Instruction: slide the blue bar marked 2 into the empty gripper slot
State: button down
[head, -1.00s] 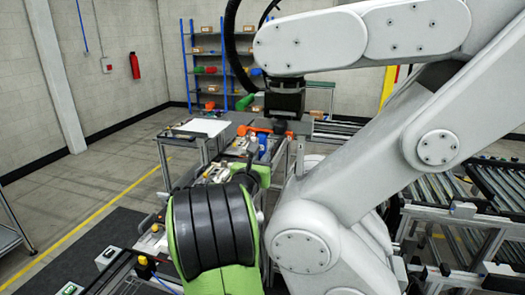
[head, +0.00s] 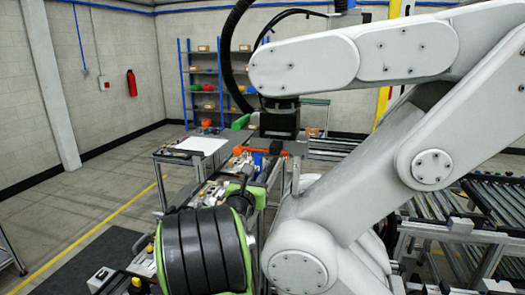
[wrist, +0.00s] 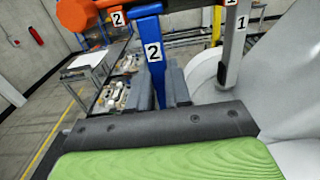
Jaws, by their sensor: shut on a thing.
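The blue bar marked 2 (wrist: 153,62) stands nearly upright in the wrist view. My gripper (wrist: 160,88), with grey jaws, is shut on its lower part. The bar also shows as a small blue patch in the head view (head: 263,163). An orange holder marked 2 (wrist: 80,16) is at the top left of the wrist view, with its orange part close to the bar's upper end. The slot opening is not visible, and I cannot tell whether the bar touches it. A grey bar marked 1 (wrist: 234,48) hangs to the right.
A large white robot arm (head: 400,130) stands close on the right; its black end (head: 279,122) is above the orange parts. Benches with small parts (head: 190,150) lie behind and to the left. Open floor (head: 90,190) is at the left.

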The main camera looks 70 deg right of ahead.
jog(key=shift+r, duration=0.1)
dwell(0.3)
jog(key=shift+w+d+p, duration=0.25)
jog(key=shift+d+p, duration=0.6)
jog(key=shift+d, duration=0.3)
jog(key=shift+d+p, duration=0.1)
jog(key=shift+p, duration=0.2)
jog(key=shift+w+d+p, duration=0.1)
jog(key=shift+d+p, duration=0.45)
jog(key=shift+d, duration=0.1)
jog(key=shift+d, duration=0.1)
jog(key=shift+d, duration=0.2)
jog(key=c, duration=1)
grip_release()
